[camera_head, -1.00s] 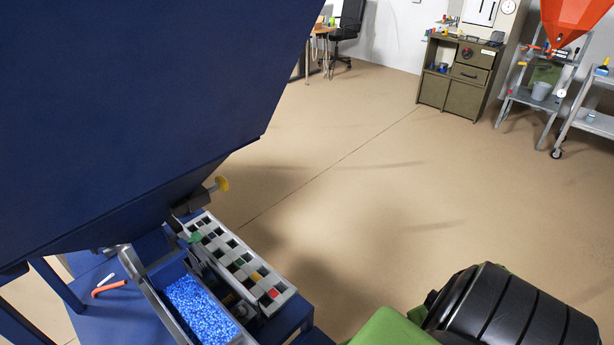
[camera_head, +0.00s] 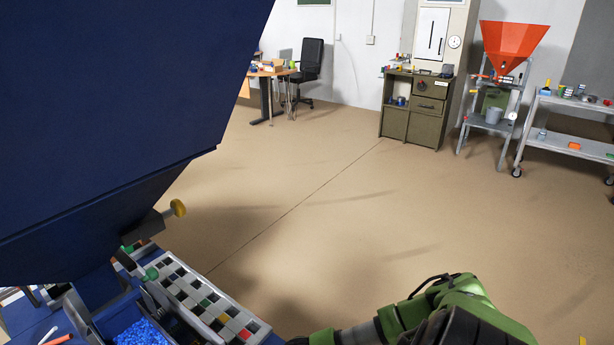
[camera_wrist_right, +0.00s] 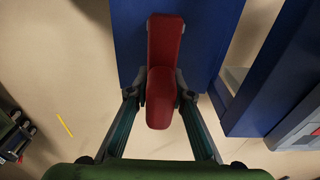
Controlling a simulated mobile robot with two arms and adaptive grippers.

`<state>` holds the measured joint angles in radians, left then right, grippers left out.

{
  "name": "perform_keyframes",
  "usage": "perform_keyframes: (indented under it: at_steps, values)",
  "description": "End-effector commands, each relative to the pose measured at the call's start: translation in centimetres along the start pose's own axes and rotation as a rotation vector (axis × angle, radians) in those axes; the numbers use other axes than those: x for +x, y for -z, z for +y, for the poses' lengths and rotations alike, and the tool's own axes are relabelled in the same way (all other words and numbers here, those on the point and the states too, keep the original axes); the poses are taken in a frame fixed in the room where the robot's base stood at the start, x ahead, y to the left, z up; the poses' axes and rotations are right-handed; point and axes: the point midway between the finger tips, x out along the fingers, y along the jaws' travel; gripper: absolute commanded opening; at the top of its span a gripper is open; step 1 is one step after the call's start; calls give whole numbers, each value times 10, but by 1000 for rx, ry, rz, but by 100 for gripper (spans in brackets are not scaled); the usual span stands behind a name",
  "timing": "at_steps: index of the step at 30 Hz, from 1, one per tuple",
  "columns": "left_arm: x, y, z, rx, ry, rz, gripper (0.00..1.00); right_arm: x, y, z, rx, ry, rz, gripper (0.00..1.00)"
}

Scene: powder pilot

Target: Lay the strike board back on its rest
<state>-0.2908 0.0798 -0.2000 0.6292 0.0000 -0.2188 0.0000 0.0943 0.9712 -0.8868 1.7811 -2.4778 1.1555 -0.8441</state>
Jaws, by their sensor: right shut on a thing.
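My right gripper (camera_wrist_right: 160,92) is shut on a red piece (camera_wrist_right: 164,55) with a rounded end; it may be the strike board or its grip, but I cannot tell. The piece is seen over a blue surface (camera_wrist_right: 205,35), and I cannot tell if it touches it. In the head view my right arm comes in at the bottom right, with its far end cut off by the lower edge. I cannot make out a rest for the board. My left gripper is not in view.
A large dark blue hopper (camera_head: 110,110) fills the upper left. Below it are a bin of blue granules (camera_head: 142,333) and a grey rack with coloured blocks (camera_head: 190,290). An orange funnel stand (camera_head: 512,45), a cabinet (camera_head: 414,108) and a trolley (camera_head: 570,147) stand far back. The floor between is clear.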

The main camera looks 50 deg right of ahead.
Motion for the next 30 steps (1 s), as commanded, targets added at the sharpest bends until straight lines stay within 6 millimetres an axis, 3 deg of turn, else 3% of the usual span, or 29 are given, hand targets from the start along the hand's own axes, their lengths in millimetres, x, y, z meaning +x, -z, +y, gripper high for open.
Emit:
perform_keyframes:
  at_steps: [11,29,30]
  values:
    - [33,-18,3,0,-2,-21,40,41,3,-5,0,-2,-1,0]
    - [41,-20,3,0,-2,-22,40,50,3,-5,0,-1,0,0]
    - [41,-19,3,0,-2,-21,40,50,3,-5,0,-1,0,23]
